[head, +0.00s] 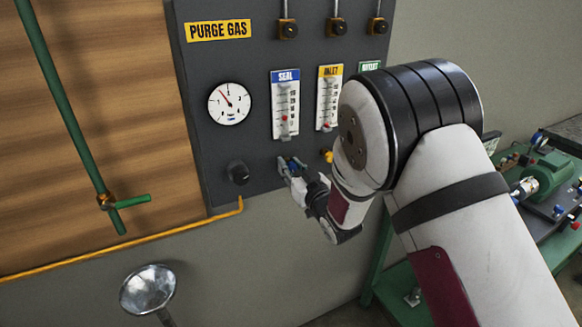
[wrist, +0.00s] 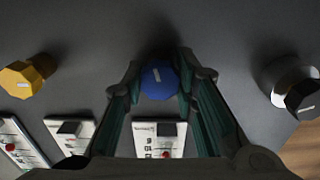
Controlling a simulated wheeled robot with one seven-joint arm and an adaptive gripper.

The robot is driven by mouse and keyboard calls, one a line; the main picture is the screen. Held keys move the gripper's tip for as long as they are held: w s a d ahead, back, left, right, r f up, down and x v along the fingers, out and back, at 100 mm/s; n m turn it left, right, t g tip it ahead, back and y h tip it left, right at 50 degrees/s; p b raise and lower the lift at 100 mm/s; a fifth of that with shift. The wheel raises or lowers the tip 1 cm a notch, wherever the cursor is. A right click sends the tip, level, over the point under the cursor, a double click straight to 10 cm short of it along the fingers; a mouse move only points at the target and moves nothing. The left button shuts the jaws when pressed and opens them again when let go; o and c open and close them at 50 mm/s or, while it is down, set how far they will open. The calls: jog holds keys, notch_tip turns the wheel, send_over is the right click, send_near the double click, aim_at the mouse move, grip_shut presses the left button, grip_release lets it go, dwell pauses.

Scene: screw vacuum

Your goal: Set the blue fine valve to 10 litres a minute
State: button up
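The blue fine valve (wrist: 158,82) is a faceted knob with a pale mark on its face. It sits between the fingers of my gripper (wrist: 159,75) in the wrist view. One finger is close on each side of it; I cannot tell whether they touch it. In the head view my gripper (head: 292,168) is at the panel below the SEAL flow meter (head: 286,100), and only a little of the blue knob (head: 294,168) shows. The meter's red float (head: 285,118) stands low on its scale; the numbers are too small to read surely.
A yellow knob (wrist: 27,77) is left of my gripper in the wrist view and a black knob (wrist: 303,98) is right. The INLET meter (head: 328,97) and a round gauge (head: 229,104) flank the SEAL meter. A yellow pipe (head: 120,249) runs along the lower left.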

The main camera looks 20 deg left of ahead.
grip_shut()
jog(key=shift+w+m+b, duration=0.1)
jog(key=shift+m+b, duration=0.2)
jog(key=shift+m, duration=0.3)
jog(key=o, duration=0.9)
grip_release()
jog(key=v, duration=1.2)
